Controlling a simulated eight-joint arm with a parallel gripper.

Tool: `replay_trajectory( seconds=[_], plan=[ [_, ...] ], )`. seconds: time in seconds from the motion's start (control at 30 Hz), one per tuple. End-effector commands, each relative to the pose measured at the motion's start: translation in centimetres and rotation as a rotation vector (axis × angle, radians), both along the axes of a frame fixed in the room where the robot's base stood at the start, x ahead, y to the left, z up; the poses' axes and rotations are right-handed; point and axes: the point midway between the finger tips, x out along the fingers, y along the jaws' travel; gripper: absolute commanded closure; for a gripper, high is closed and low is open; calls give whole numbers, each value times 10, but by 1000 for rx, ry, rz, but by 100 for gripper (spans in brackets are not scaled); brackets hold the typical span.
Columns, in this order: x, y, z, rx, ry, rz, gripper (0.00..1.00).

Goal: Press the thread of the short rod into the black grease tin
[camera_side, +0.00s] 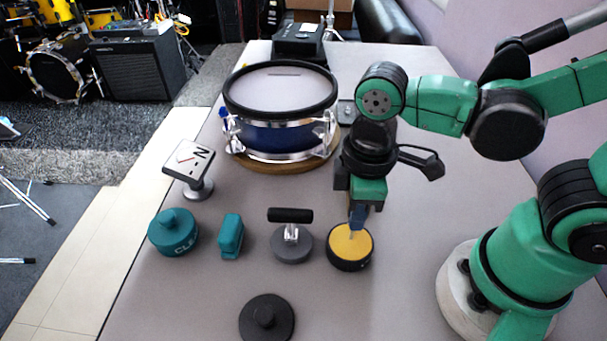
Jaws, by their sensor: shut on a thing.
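The black grease tin (336,262) stands on the table below my gripper, a round black tin with a yellow top face. My gripper (357,218) points down above the tin and is shut on a small, thin piece, which I take to be the short rod (352,235). The rod's lower end appears at the far part of the yellow surface. I cannot tell whether it touches or is just above it. The fingers hide most of the rod, and its thread is too small to make out.
Left of the tin stand a grey disc with a black T-handle (291,243), a teal block (231,237) and a round teal lidded piece (173,235). A black knobbed disc (266,318) lies in front. A sign stand (190,168) and a drum (280,110) are behind.

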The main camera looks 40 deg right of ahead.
Motion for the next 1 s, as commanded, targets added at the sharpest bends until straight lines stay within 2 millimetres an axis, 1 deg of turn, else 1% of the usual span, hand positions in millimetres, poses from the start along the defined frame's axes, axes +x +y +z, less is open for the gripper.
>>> replay_trajectory(
  seconds=[0.7, 1.0],
  plan=[
    [0, 0, -9, 0, 0, 0, 100],
    [0, 0, -9, 0, 0, 0, 100]
  ],
)
